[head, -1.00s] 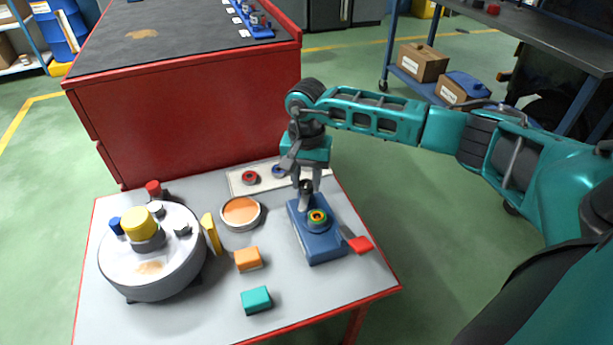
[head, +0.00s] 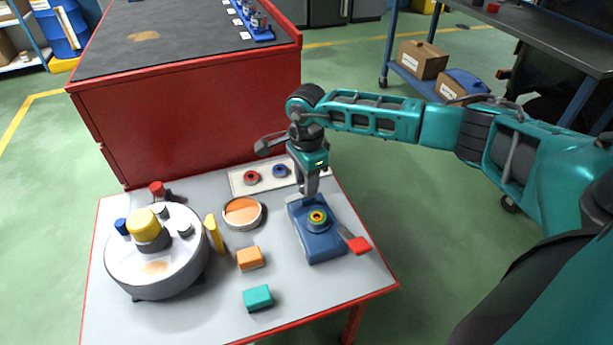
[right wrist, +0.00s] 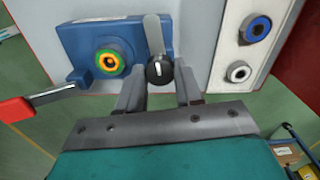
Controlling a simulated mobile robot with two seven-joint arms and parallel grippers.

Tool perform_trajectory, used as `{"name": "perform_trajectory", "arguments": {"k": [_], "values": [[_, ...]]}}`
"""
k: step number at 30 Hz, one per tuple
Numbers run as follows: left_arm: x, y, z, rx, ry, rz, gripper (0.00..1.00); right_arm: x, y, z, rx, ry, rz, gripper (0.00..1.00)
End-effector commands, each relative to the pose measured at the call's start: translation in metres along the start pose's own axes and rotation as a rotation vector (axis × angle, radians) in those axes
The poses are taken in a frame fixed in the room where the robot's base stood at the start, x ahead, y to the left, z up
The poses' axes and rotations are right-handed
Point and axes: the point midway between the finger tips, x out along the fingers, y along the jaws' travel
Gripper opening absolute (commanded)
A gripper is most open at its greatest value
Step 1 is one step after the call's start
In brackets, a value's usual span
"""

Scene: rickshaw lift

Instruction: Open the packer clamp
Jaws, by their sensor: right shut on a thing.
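A blue block (head: 322,245) stands on the grey table. A bearing with green, yellow and orange rings (head: 317,217) sits on it and also shows in the right wrist view (right wrist: 109,62). A black knob (right wrist: 159,72) with a white mark and a flat silver arm (right wrist: 153,34) is at the block's end. My right gripper (head: 310,190) points down there and is shut on the black knob, one finger on each side in the right wrist view (right wrist: 158,84). In the head view the fingers hide the knob. A red-handled lever (head: 358,244) sticks out from the block's side. My left gripper is out of view.
A white panel (head: 240,184) with a red and a blue ring lies behind. A round drum (head: 150,285), a dish (head: 242,212), a yellow piece (head: 214,234), an orange block (head: 249,258) and a teal block (head: 257,297) stand left. A red cabinet (head: 190,125) rises behind.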

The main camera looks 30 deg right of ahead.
Motion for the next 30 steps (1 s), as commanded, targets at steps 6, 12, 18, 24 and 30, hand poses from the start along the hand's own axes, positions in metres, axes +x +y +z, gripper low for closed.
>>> {"name": "perform_trajectory", "arguments": {"k": [6,12,18,24,30], "values": [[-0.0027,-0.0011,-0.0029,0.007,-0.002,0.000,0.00,-0.0007,-0.0002,-0.0006,0.106,0.001,0.000,0.05],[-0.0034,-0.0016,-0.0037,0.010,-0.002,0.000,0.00,-0.0003,-0.0002,-0.0007,0.154,0.001,0.000,0.05],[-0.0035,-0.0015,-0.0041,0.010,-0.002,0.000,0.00,-0.0001,-0.0002,-0.0007,0.168,0.001,0.000,0.05],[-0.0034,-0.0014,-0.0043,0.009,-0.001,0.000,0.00,0.0000,-0.0002,-0.0007,0.168,0.001,0.000,0.05],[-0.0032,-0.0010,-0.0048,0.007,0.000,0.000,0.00,0.0000,-0.0002,-0.0006,0.167,0.001,0.000,0.46]]}}
